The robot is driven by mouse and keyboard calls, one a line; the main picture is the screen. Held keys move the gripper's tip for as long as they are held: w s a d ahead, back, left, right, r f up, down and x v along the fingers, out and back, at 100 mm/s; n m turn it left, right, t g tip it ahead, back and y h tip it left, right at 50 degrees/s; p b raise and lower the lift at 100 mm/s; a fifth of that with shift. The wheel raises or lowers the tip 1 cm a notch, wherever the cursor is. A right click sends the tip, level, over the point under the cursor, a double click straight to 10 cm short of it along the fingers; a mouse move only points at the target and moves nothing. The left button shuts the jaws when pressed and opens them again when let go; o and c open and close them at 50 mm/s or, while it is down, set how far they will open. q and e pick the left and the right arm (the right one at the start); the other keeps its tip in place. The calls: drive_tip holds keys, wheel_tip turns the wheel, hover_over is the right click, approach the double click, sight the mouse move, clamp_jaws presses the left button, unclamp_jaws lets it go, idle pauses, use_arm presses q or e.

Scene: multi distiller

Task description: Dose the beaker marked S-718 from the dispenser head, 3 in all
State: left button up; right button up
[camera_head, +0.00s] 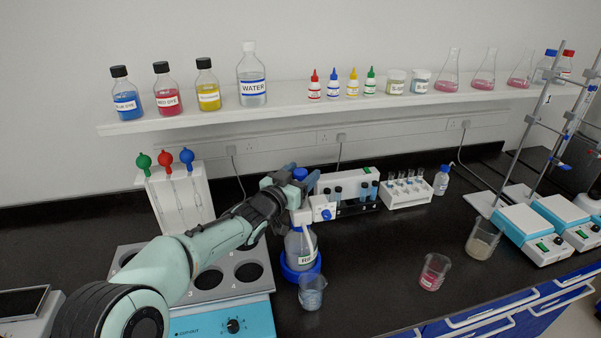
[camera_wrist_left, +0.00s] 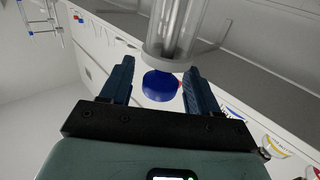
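The bottle-top dispenser (camera_head: 301,246) stands upright in a blue ring base, with a white head and a blue top knob (camera_head: 300,173). My left gripper (camera_head: 291,174) is at the knob. In the left wrist view my left gripper (camera_wrist_left: 159,75) has its fingers apart, with the blue knob (camera_wrist_left: 160,85) between them and clear gaps at both sides. A beaker (camera_head: 311,290) with bluish-grey contents stands at the front of the dispenser. A beaker with pink liquid (camera_head: 433,273) and one with pale contents (camera_head: 482,241) stand to the right. No S-718 mark is readable. My right gripper is not in view.
A hot plate with round wells (camera_head: 245,288) lies left of the dispenser. Stirrers with stands (camera_head: 534,238) are at the right. The bench between the dispenser and pink beaker is clear.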

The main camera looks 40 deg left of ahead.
use_arm(q)
drive_tip(key=shift+s+r, duration=0.15)
drive_tip(key=shift+s, duration=0.25)
drive_tip(key=s+d+b, duration=0.1)
drive_tip(key=s+b, duration=0.2)
drive_tip(key=s, duration=0.9)
drive_tip(key=shift+s+d, duration=0.25)
drive_tip(key=shift+s, duration=0.05)
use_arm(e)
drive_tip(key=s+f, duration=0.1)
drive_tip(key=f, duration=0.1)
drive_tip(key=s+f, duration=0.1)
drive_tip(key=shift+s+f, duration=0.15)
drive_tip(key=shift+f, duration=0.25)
use_arm(q)
drive_tip(key=w+b, duration=0.1)
drive_tip(key=w, duration=0.3)
drive_tip(key=w+a+b, duration=0.1)
drive_tip(key=w, duration=0.4)
drive_tip(key=w+b, duration=0.2)
drive_tip(key=w, duration=0.2)
drive_tip(key=shift+w+a+r, duration=0.2)
drive_tip(key=shift+a+r, duration=0.05)
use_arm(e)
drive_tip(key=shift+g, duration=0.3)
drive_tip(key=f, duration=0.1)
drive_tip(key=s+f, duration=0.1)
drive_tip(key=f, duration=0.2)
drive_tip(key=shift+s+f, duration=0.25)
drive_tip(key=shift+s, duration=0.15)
